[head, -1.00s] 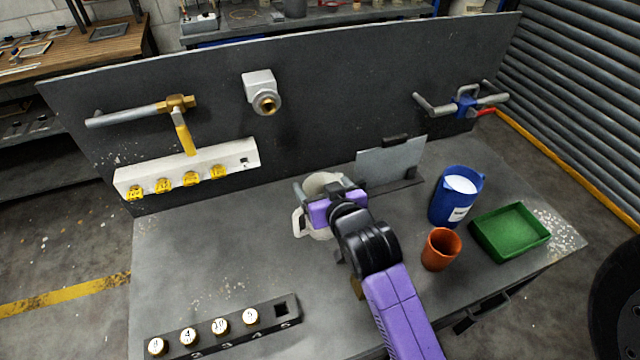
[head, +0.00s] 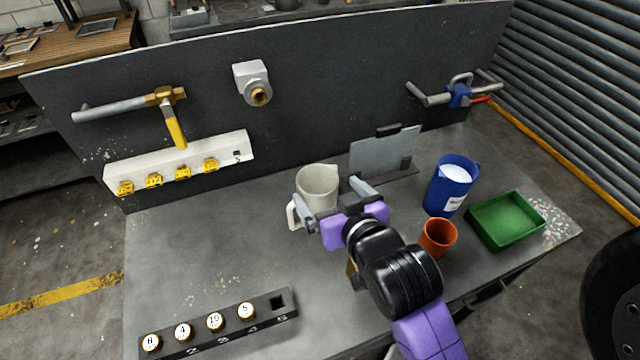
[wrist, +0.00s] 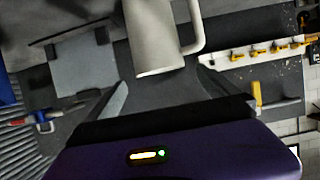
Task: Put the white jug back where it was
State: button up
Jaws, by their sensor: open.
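The white jug (head: 318,186) stands upright on the grey bench, near the middle and in front of the upright panel. Its handle points left in the head view. My gripper (head: 334,205) is open, just in front of the jug on its near side, with its fingers apart. In the wrist view the jug (wrist: 154,38) shows beyond the two spread fingers, with nothing between the fingertips (wrist: 162,85). A gap shows there between the jug and the fingers.
A blue container (head: 452,187), an orange cup (head: 438,238) and a green tray (head: 506,220) stand to the right. A grey plate on a stand (head: 384,155) is behind my gripper. A rack with numbered caps (head: 218,325) lies front left. The bench's left middle is clear.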

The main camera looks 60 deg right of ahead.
jog(key=shift+p+v, duration=0.95)
jog(key=shift+v, duration=0.35)
jog(key=s+a+f+n+t+y, duration=0.25)
jog(key=s+a, duration=0.25)
jog(key=a, duration=0.5)
jog(key=s+a+r+n+t+y, duration=0.1)
jog(key=s+a+n+y, duration=0.3)
jog(key=s, duration=0.7)
jog(key=shift+s+a+r+y, duration=0.35)
jog(key=shift+a+r+y, duration=0.1)
jog(key=shift+r+y, duration=0.15)
jog(key=shift+f+b, duration=1.25)
jog(key=shift+b, duration=0.05)
